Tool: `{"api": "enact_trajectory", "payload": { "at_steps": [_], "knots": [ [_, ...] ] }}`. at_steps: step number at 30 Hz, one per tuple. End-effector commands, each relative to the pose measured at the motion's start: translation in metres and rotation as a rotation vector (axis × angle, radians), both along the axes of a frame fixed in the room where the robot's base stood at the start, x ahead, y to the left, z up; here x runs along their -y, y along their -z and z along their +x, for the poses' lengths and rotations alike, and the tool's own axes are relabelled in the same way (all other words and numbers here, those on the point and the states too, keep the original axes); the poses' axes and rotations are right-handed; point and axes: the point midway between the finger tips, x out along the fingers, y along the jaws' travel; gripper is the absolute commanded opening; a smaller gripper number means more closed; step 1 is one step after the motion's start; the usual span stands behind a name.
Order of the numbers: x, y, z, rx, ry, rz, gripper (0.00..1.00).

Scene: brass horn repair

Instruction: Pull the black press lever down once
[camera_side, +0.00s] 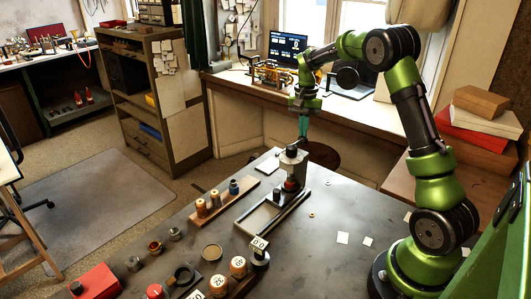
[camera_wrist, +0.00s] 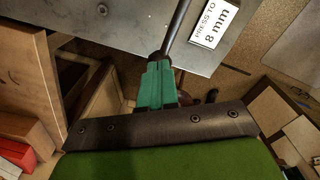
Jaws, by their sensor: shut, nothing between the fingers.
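The press (camera_side: 293,164) stands on the dark workbench in the side view, a grey block with a black top and a red part low in front. In the wrist view a dark rod (camera_wrist: 178,28), apparently the press lever, runs from the top edge down to my fingertips. My gripper (camera_side: 303,134) is above and just behind the press, teal fingers pointing down. It also shows in the wrist view (camera_wrist: 159,66), shut and empty, its tips overlapping the rod's lower end. I cannot tell whether they touch it. The rod's far end is out of frame.
A card (camera_wrist: 214,24) reading "PRESS TO 8 mm" lies beside the rod. A long base rail (camera_side: 262,215) extends from the press. Left of it is a wooden strip (camera_side: 222,203) with several spools. Numbered weights (camera_side: 238,267) and a red box (camera_side: 96,283) are at the front.

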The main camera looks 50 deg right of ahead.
Motion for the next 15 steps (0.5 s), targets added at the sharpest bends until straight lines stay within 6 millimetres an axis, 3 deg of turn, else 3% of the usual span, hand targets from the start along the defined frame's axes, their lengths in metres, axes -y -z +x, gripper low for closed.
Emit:
{"api": "enact_trajectory", "payload": {
  "at_steps": [15],
  "knots": [
    [-0.0010,0.0095,-0.0001,-0.002,0.000,0.002,0.00]
  ]
}}
